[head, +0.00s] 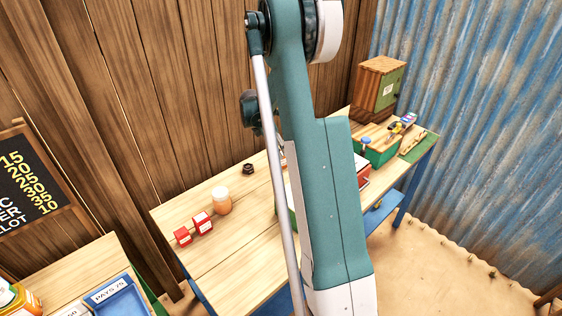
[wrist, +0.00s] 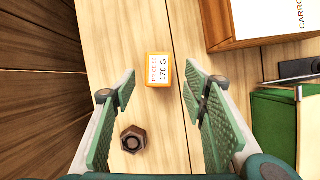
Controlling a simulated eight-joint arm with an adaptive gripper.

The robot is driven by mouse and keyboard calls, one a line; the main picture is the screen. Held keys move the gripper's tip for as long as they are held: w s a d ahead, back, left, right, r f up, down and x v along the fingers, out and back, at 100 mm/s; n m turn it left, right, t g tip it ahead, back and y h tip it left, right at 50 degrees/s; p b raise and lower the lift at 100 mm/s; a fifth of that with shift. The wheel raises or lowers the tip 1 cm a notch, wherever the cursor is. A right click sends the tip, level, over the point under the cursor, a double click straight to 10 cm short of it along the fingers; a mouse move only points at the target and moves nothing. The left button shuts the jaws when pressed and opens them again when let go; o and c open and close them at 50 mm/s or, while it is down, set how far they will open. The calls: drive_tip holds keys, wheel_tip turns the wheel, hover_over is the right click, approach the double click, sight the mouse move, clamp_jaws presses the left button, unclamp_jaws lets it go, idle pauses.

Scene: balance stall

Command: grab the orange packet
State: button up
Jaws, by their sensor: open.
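The orange packet (wrist: 158,71) stands on the wooden table in the wrist view, with a white label reading 170 G. It lies just beyond and between the fingertips of my gripper (wrist: 160,80), near the middle of the gap. The green, ridged fingers are spread open with nothing between them. Neither finger appears to touch the packet. In the head view my arm blocks the middle of the table, and I cannot make out the packet or the gripper there.
A dark hex nut (wrist: 133,139) lies near the left finger. A box labelled CARRO (wrist: 262,38) and a green box (wrist: 273,128) stand to the right. In the head view, two red boxes (head: 203,222) (head: 183,237) and a jar (head: 221,201) stand at the table's left end.

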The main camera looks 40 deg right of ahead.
drive_tip(key=shift+d+f, duration=0.25)
drive_tip(key=shift+f, duration=0.4)
drive_tip(key=shift+x, duration=2.65)
drive_tip(key=shift+w+a, duration=0.1)
drive_tip(key=c, duration=1)
